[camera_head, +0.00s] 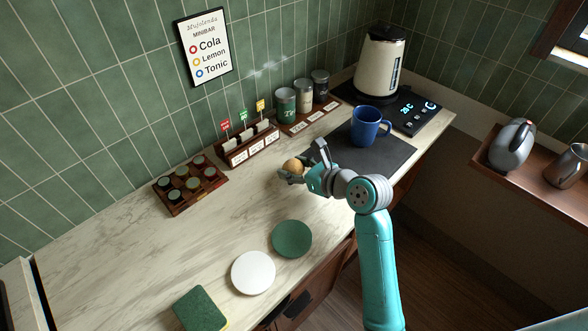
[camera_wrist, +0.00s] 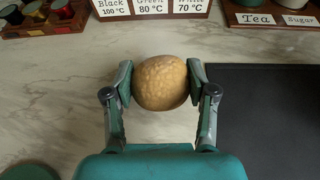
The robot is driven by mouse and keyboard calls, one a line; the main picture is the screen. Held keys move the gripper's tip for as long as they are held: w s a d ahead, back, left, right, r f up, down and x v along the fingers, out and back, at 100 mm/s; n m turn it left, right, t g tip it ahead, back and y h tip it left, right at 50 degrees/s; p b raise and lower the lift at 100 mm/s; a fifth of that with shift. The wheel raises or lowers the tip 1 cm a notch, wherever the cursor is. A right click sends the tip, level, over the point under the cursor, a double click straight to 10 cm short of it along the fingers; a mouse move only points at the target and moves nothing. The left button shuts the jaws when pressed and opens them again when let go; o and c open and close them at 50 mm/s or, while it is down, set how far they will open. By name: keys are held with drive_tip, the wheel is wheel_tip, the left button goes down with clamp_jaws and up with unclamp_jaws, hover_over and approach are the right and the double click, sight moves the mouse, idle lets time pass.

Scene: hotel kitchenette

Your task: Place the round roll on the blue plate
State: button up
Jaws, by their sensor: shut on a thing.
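The round roll (camera_head: 292,165) is golden brown with a speckled crust. My gripper (camera_head: 297,167) is shut on it, over the back middle of the counter. In the wrist view the roll (camera_wrist: 160,83) sits between the two finger pads of my gripper (camera_wrist: 160,86), one on each side. I cannot tell whether the roll touches the counter. A green plate (camera_head: 292,239) and a white plate (camera_head: 253,272) lie empty near the counter's front edge, left of my arm. No blue plate shows in either view.
A blue mug (camera_head: 368,126) stands on a dark mat (camera_head: 385,155), right of my gripper. A kettle (camera_head: 379,62), canisters (camera_head: 285,105), a tea box (camera_head: 247,147) and a capsule rack (camera_head: 188,184) line the wall. A green sponge (camera_head: 199,307) lies front left. The middle counter is clear.

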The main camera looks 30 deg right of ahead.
drive_tip(key=shift+f, duration=0.4)
drive_tip(key=shift+f, duration=0.15)
drive_tip(key=o, duration=1.3)
drive_tip(key=shift+c, duration=0.2)
